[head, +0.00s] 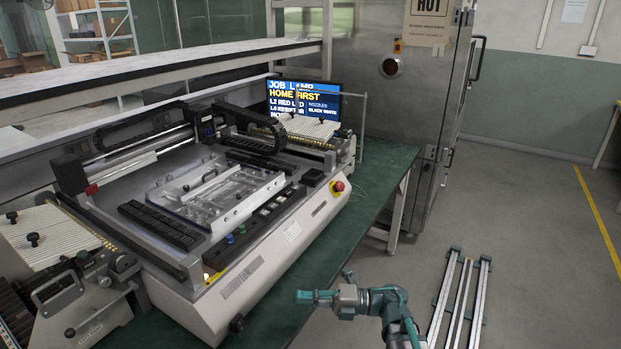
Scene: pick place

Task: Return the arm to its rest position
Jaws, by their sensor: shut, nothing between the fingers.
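My gripper (303,297) shows at the bottom centre of the head view, at the end of my grey and teal arm. It is shut, with nothing between its fingers. It points left, near the front edge of the green-topped bench (372,205). From this one view I cannot tell its height over the bench edge. It appears apart from the machine (262,262) on the bench.
The machine carries a clear-topped fixture (215,192) and a red stop button (338,186). A screen (305,101) with job text stands behind it. A steel cabinet (425,110) is at the back. Open floor (530,230) lies to the right.

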